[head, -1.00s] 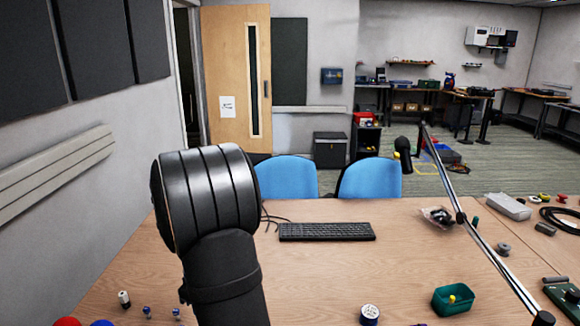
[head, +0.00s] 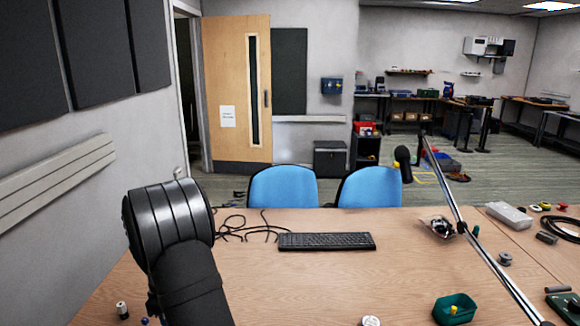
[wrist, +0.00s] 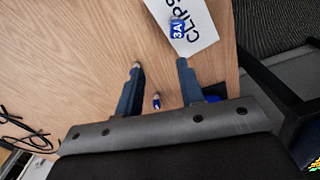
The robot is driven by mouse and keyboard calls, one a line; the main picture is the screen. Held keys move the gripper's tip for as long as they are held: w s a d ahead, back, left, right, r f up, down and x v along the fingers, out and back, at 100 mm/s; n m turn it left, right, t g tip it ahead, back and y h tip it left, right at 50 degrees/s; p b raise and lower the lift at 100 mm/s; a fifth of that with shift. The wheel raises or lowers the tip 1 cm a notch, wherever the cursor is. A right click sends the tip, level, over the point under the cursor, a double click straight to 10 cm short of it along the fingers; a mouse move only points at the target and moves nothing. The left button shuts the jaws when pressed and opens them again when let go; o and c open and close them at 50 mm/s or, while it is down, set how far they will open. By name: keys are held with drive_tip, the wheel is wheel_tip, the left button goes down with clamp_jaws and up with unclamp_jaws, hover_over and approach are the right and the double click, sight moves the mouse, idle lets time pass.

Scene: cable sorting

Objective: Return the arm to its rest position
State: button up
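My gripper (wrist: 160,66) shows in the wrist view with its two blue-grey fingers apart and nothing held between the tips. A small blue and white piece (wrist: 156,100) shows between the fingers, apart from both, and appears to lie on the wooden table. Beyond the fingertips, a white sheet lettered "CLIPS" (wrist: 203,32) lies near the table edge, with a blue piece marked "3A" (wrist: 177,29) on it. In the head view my black arm stands at the lower left, and the gripper is out of sight there.
The table (head: 300,280) has clear room in its middle. A black keyboard (head: 326,241) lies near its far edge, with loose black cables (head: 238,229) beside it. Two blue chairs (head: 283,187) stand behind.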

drive_tip(key=s+a+f, duration=0.1)
drive_tip(key=a+f, duration=0.1)
drive_tip(key=a, duration=0.2)
drive_tip(key=a+f, duration=0.3)
drive_tip(key=s+a+f, duration=0.1)
drive_tip(key=a+f, duration=0.2)
drive_tip(key=a, duration=0.1)
drive_tip(key=shift+s+a+f, duration=0.25)
drive_tip(key=shift+s+a, duration=0.1)
drive_tip(key=shift+f, duration=0.35)
drive_tip(key=shift+o, duration=0.6)
